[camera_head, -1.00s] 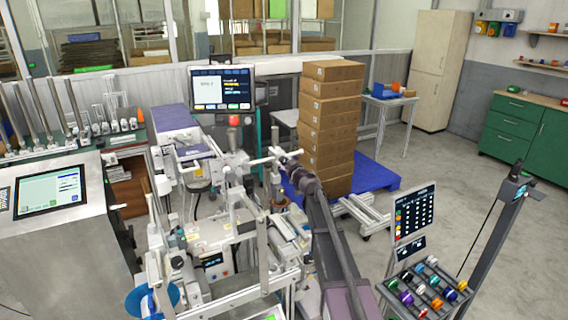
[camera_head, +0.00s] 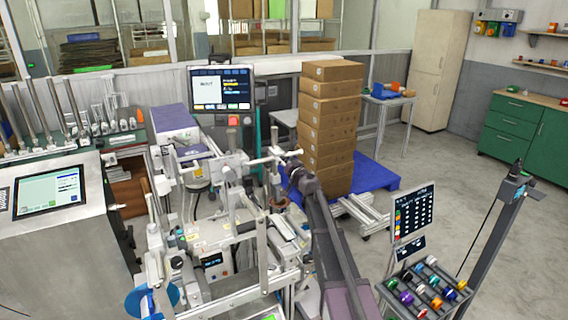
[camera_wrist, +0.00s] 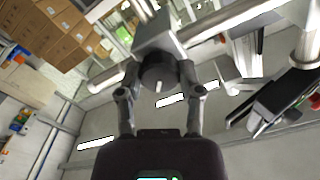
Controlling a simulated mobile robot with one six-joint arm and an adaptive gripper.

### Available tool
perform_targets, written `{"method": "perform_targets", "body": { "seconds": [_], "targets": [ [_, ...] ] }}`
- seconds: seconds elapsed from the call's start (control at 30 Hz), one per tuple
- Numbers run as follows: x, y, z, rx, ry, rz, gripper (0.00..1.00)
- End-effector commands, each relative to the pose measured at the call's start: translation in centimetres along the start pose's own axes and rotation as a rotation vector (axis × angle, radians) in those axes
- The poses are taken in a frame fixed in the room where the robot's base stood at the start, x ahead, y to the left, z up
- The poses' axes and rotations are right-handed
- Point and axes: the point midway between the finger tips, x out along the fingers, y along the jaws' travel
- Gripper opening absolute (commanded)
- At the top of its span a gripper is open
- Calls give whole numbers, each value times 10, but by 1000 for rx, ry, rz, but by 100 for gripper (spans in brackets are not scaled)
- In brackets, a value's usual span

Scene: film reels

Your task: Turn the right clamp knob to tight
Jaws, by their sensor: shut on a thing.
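In the wrist view, a dark round clamp knob (camera_wrist: 158,74) with a pale mark on its face sits at the end of a grey clamp block. The two fingers of my gripper (camera_wrist: 158,92) stand on either side of the knob and are shut on it. In the head view, my gripper (camera_head: 290,163) is at the upper right of the machine frame, by a light horizontal bar. The knob is too small and too covered to make out there.
Light metal bars (camera_wrist: 235,20) run close around the clamp in the wrist view. In the head view, a stack of cartons (camera_head: 328,125) stands on a blue pallet (camera_head: 372,172) behind my arm. A rack of coloured rolls (camera_head: 428,290) and its sign stand at the right. The floor at the right is open.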

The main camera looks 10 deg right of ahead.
Motion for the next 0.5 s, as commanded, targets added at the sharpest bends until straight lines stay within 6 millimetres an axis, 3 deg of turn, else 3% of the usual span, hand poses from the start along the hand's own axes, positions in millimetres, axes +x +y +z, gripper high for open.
{"method": "perform_targets", "body": {
  "seconds": [0.5],
  "targets": [
    [2,-1,0,492,0,-1,0]
  ]
}}
